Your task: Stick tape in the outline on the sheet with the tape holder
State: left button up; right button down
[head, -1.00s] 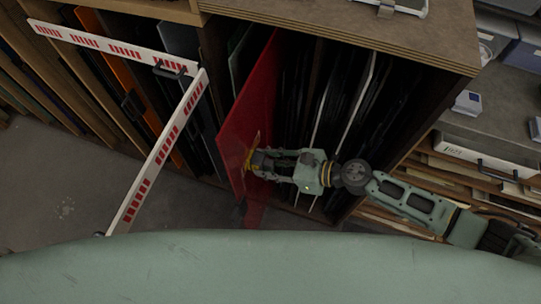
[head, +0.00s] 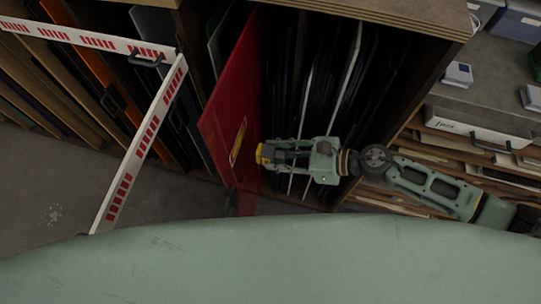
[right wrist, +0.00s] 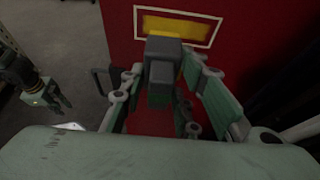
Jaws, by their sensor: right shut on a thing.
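The red sheet (head: 236,105) stands upright, partly pulled out of a rack. It bears a pale rectangular outline (right wrist: 220,35) with a yellow tape strip (head: 238,142) inside; the strip also shows in the right wrist view (right wrist: 190,27). My right gripper (head: 273,153) is shut on the grey and yellow tape holder (right wrist: 164,50). The holder hides the outline's lower left part in the wrist view. My left gripper (right wrist: 48,95) shows small and dark at left there; its opening is unclear.
The wooden rack holds several upright panels (head: 345,85) right of the sheet. A red-and-white barrier (head: 145,140) stands at left. A dark handle (right wrist: 102,82) is near the sheet's left edge.

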jog(key=shift+d, duration=0.1)
jog(key=d+b, duration=0.1)
jog(key=s+d+b, duration=0.1)
jog(key=shift+d, duration=0.35)
dwell(1.5)
